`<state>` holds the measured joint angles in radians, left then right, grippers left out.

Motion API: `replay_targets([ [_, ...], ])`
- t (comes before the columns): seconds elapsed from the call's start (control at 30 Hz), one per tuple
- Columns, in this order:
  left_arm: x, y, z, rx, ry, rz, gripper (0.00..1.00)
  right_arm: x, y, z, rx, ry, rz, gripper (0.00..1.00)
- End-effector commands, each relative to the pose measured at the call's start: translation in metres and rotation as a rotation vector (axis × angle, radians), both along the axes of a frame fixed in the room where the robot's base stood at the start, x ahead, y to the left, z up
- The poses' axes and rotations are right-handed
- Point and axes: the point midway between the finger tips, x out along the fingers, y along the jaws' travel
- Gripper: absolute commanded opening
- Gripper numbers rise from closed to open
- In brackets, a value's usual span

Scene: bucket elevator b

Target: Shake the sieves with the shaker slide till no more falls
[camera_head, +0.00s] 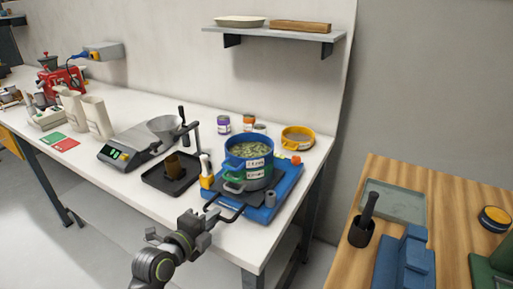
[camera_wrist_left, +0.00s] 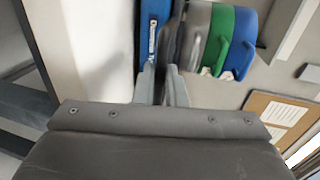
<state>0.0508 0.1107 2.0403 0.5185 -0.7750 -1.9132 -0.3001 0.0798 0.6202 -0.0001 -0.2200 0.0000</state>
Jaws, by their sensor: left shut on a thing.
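The sieve stack stands on the blue shaker slide (camera_head: 287,189) near the table's right end. Its blue top sieve (camera_head: 248,148) holds green and pale bits. A green sieve (camera_head: 236,174) sits below it, above a grey pan. In the left wrist view, the blue sieve (camera_wrist_left: 241,42) and green sieve (camera_wrist_left: 219,38) lie sideways in the picture. My left gripper (camera_head: 211,216) is shut on the slide's dark handle (camera_head: 235,215) at the table's front edge. The left wrist view shows its fingers (camera_wrist_left: 163,78) close together on the handle. My right gripper is not in view.
A black tray (camera_head: 153,180) and a scale (camera_head: 125,150) stand left of the slide. An orange-yellow bowl (camera_head: 297,138) and small jars (camera_head: 223,124) stand behind. A wooden table (camera_head: 350,265) with a mortar (camera_head: 361,231) is at the right, across a gap.

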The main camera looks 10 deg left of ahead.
Motion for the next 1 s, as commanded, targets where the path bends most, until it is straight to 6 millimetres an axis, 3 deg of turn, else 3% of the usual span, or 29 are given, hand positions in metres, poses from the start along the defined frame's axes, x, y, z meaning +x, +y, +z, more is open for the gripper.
replay_targets([
  [0.47,0.039,-0.014,-0.002,0.002,0.002,0.000,0.00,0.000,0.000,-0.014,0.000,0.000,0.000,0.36],
  [0.77,0.042,-0.015,-0.001,0.001,0.003,0.000,0.00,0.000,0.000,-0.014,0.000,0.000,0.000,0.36],
  [0.8,0.042,-0.015,-0.001,0.001,0.003,0.000,0.12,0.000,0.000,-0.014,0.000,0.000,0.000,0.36],
  [1.0,0.042,-0.015,-0.001,0.001,0.002,0.000,0.38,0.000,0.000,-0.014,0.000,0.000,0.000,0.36],
])
